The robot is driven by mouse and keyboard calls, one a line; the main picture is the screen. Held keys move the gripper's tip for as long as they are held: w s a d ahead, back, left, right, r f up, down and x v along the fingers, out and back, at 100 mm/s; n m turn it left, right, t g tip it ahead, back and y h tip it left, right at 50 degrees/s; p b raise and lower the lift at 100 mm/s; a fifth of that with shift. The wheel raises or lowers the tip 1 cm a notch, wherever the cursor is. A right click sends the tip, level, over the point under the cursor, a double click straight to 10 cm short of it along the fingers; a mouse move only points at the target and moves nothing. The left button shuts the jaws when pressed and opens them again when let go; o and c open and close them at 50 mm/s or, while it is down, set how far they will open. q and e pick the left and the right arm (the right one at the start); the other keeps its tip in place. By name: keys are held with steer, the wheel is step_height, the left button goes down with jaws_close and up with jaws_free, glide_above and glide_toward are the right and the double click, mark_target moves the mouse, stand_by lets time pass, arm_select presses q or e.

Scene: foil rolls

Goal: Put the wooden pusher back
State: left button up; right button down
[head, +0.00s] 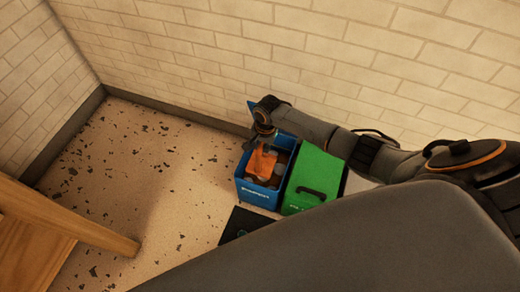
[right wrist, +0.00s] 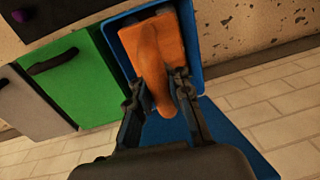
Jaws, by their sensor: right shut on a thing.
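My right gripper (head: 264,139) reaches in from the right over a blue bin (head: 257,193) by the wall. In the right wrist view my right gripper (right wrist: 158,90) is shut on the handle of an orange-brown wooden pusher (right wrist: 152,50). The pusher (head: 262,165) is at the mouth of the bin in the head view, its broad end toward the inside. In the right wrist view the blue bin's rim (right wrist: 197,45) surrounds that end. I cannot tell whether the pusher touches the bottom. My left gripper is not in view.
A green bin (head: 322,172) with a dark handle stands right beside the blue one. A dark flat-topped box (head: 240,224) is in front of the blue bin. The brick wall is close behind. A wooden piece of furniture (head: 60,215) stands at left. Speckled floor between is clear.

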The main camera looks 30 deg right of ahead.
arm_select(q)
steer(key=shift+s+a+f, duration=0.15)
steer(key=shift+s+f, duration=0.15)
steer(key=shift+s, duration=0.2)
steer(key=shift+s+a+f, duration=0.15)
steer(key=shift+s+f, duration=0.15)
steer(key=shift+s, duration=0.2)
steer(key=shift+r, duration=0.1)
